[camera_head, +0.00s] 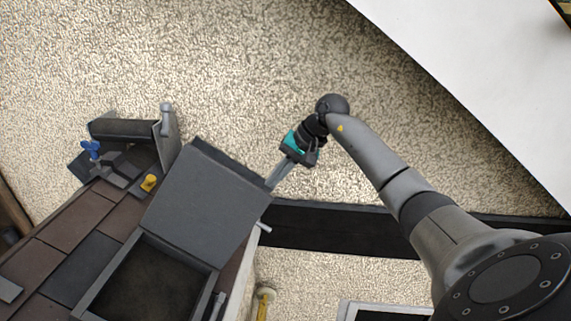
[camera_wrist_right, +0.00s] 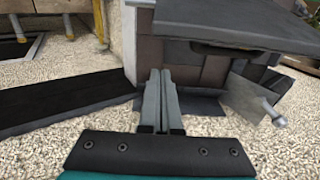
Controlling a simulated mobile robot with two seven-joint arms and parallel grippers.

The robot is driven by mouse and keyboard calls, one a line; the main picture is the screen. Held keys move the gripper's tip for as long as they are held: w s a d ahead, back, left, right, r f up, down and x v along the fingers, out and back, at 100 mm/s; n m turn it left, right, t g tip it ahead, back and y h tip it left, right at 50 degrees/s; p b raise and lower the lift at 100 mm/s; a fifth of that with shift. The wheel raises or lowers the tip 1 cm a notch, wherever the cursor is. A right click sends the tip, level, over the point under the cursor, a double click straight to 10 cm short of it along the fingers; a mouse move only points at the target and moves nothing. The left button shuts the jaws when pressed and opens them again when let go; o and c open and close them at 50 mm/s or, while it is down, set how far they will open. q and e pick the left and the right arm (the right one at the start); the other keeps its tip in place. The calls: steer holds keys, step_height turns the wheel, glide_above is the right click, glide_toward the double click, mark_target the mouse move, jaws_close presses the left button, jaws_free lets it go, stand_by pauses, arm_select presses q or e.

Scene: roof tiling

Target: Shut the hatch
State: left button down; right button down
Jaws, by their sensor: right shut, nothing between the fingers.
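The hatch stands open on the roof in the head view. Its flat dark grey lid (camera_head: 205,197) is swung back from the square frame (camera_head: 215,281), whose dark inside shows. My right gripper (camera_head: 270,186) is shut and empty beside the lid's right edge; I cannot tell from the head view whether it touches. In the right wrist view the closed fingers (camera_wrist_right: 163,75) point at the roof's side, and the lid (camera_wrist_right: 235,22) juts out above and to their right, apart from the tips. My left gripper is not in view.
Brown and dark roof tiles (camera_head: 62,235) lie left of the hatch. A blue-handled tool (camera_head: 91,149), a yellow piece (camera_head: 149,183) and a grey hammer-like tool (camera_head: 166,117) sit at the roof's far end. A dark beam (camera_head: 330,228) crosses the pebbled ground. Free ground lies above the lid.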

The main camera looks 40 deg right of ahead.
steer(key=shift+s+a+f+p, duration=0.1)
steer(key=shift+s+a+p, duration=0.2)
steer(key=shift+s+a, duration=0.35)
steer(key=shift+s+a+f+p, duration=0.1)
steer(key=shift+s+a+p, duration=0.3)
steer(key=shift+a, duration=0.45)
